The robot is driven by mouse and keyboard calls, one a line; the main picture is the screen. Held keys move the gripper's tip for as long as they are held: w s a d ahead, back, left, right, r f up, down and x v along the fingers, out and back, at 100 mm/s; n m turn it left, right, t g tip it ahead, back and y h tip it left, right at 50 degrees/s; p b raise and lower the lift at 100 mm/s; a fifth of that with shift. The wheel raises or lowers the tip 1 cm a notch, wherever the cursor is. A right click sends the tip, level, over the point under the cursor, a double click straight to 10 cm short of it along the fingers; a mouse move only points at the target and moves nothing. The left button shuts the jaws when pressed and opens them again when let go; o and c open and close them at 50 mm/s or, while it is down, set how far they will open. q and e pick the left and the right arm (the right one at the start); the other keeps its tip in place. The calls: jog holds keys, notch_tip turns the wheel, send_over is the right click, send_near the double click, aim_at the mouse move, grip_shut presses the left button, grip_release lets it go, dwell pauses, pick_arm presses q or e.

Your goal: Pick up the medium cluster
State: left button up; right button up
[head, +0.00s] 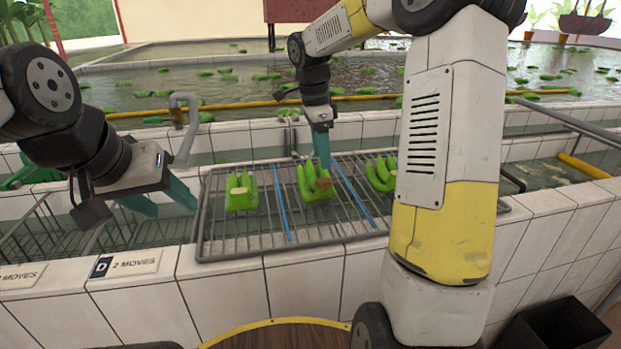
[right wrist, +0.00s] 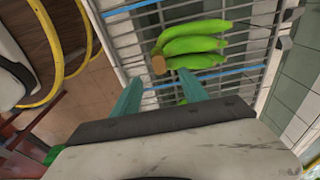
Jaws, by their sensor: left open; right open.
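Three green banana clusters lie on a wire rack (head: 268,242), parted by two blue strips: a left cluster (head: 241,192), a middle cluster (head: 310,188) and a right cluster (head: 380,176), partly hidden by my right arm. I cannot tell for sure which is the medium one. My right gripper (head: 324,162) points down over the middle cluster. In the right wrist view a cluster (right wrist: 198,46) with a brown cut stem lies just beyond the open, empty fingertips (right wrist: 160,84). My left gripper (head: 172,206) is open and empty, left of the rack.
A wire basket (head: 45,235) sits in the water trough at left. A tap (head: 184,125) stands behind my left gripper. A black bin (head: 555,325) is at lower right.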

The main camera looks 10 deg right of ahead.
aim_at(324, 180)
jog(key=f, duration=0.7)
jog(key=shift+d+f, duration=0.1)
jog(key=shift+d, duration=0.2)
grip_shut()
